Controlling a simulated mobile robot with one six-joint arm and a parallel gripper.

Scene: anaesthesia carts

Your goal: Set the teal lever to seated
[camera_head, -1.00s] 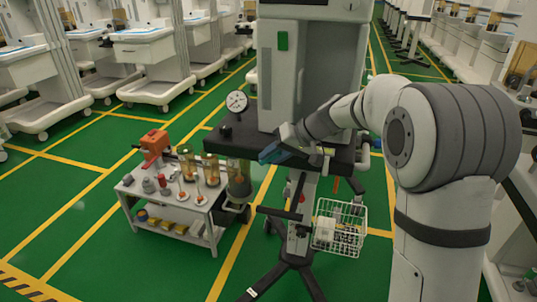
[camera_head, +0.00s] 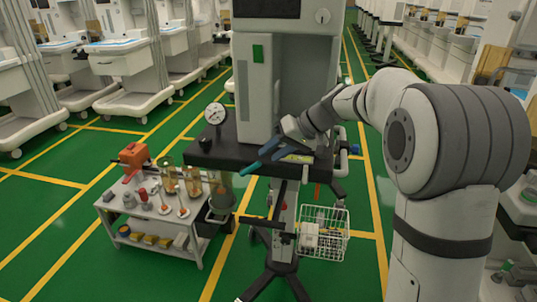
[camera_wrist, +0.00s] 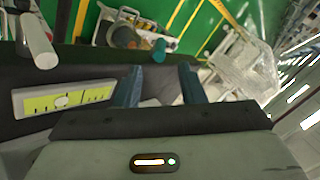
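The teal lever shows as a short rounded teal end (camera_wrist: 160,50) in the wrist view, beyond and between my fingertips and apart from them. In the head view a teal bar (camera_head: 250,168), which looks like the lever, sticks out past the front edge of the dark cart shelf (camera_head: 215,155). My gripper (camera_wrist: 160,85) is open, its two blue-grey fingers apart with nothing between them. In the head view my gripper (camera_head: 268,149) is just above the shelf, close to the lever. The lever's pivot is hidden. A yellow-green marked plate (camera_wrist: 65,98) lies left of my fingers.
A round gauge (camera_head: 215,114) stands on the shelf's left. A white wire basket (camera_head: 322,232) hangs below right. A small trolley (camera_head: 155,221) with jars and an orange device stands at left. A pale cylinder (camera_wrist: 36,42) is near the wrist view's upper left.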

